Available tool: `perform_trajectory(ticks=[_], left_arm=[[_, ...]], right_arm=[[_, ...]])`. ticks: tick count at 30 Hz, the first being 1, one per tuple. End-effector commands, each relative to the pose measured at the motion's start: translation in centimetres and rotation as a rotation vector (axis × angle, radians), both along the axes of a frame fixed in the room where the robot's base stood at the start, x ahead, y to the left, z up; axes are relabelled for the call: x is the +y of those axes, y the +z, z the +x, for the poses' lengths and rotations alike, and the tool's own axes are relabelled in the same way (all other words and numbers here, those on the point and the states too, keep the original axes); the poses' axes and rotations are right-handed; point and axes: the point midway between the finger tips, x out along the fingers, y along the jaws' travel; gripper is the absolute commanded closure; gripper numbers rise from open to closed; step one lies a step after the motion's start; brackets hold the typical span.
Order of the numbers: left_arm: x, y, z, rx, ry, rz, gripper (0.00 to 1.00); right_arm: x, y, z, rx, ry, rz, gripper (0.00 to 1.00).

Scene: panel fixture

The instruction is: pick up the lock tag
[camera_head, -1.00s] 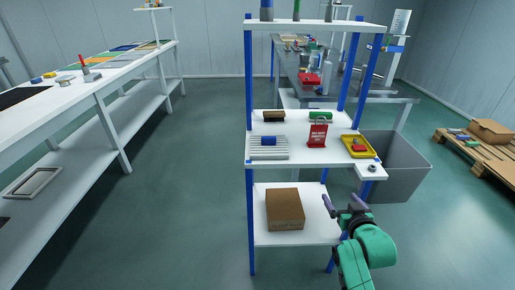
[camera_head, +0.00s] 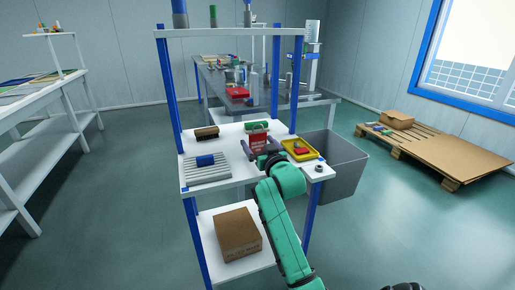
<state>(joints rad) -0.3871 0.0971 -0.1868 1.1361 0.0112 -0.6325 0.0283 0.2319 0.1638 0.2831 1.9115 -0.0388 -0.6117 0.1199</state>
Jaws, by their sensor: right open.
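The lock tag, a red upright tag with white print (camera_head: 258,139), stands on the middle shelf (camera_head: 228,143) of the blue-and-white rack. My right gripper (camera_head: 259,152) is just in front of it on the near side, with dark fingers apart and nothing seen between them. The gripper and green arm cover the tag's lower part. I cannot tell whether the fingers touch it.
A yellow tray (camera_head: 299,150) with red items sits right of the tag. A blue block (camera_head: 205,160) on a ribbed grey piece is at left, with a dark brush (camera_head: 206,133) behind. A cardboard box (camera_head: 237,233) is on the lower shelf. A grey bin (camera_head: 345,165) stands at right.

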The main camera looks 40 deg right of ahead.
Motion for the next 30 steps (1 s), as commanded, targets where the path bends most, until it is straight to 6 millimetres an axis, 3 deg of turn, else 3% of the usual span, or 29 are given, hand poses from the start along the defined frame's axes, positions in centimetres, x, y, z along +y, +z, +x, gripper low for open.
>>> perform_trajectory(ticks=[7, 13, 14, 23, 26, 30], left_arm=[[0.1, 0.0, 0.0, 0.001, 0.001, 0.001, 0.50], [0.1, 0.0, 0.0, 0.001, 0.001, 0.001, 0.50], [0.1, 0.0, 0.0, 0.001, 0.001, 0.001, 0.50], [0.0, 0.2, 0.1, -0.002, 0.000, 0.001, 0.50], [0.1, 0.3, 0.0, -0.008, -0.002, 0.000, 0.50], [0.3, -0.4, -1.6, 0.002, -0.008, 0.002, 0.50]], right_arm=[[-0.2, 0.0, 0.5, 0.001, 0.000, 0.000, 0.00], [-0.2, 0.0, 0.5, 0.001, 0.000, 0.000, 0.77], [-0.2, -0.1, 0.5, 0.001, 0.000, 0.000, 0.80], [-0.2, 0.4, 0.5, 0.000, 0.001, 0.000, 0.80], [-0.2, 1.6, 0.5, -0.001, 0.000, -0.001, 0.80], [-0.2, 4.9, 0.5, -0.004, 0.001, -0.003, 0.80]])
